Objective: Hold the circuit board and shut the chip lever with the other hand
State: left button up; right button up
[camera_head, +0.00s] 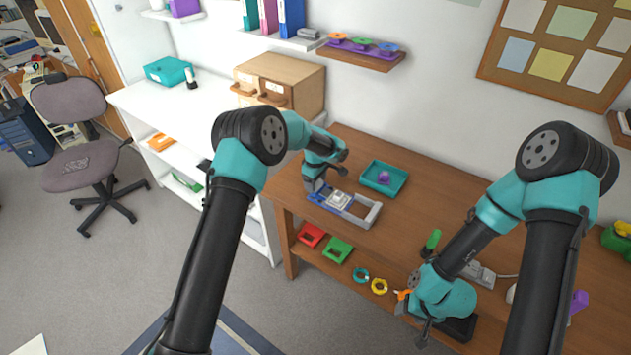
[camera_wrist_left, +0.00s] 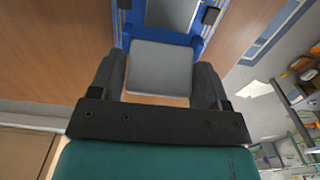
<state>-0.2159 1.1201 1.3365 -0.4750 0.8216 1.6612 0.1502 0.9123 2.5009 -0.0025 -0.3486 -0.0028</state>
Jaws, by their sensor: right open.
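The circuit board (camera_head: 322,199) is blue with a pale square chip socket (camera_head: 338,200) and a grey frame at its right. My left gripper (camera_head: 314,186) is at the board's left end. In the left wrist view, its two black fingers (camera_wrist_left: 158,78) flank a grey block at the end of the blue board and appear closed on it. My right gripper (camera_head: 416,308) is open near the table's front edge, well right of the board. The chip lever is too small to make out.
A green-handled tool (camera_head: 432,241) and a grey power strip (camera_head: 478,273) lie to the right. Red (camera_head: 311,234) and green trays sit on the lower shelf. Bare table lies between board and right arm.

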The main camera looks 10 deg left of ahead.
pick_arm(q)
jog(key=c, duration=0.5)
jog(key=o, duration=1)
jog(key=shift+c, duration=0.2)
jog(key=shift+r, duration=0.15)
jog(key=shift+r, duration=3.85)
jog(key=shift+r, duration=2)
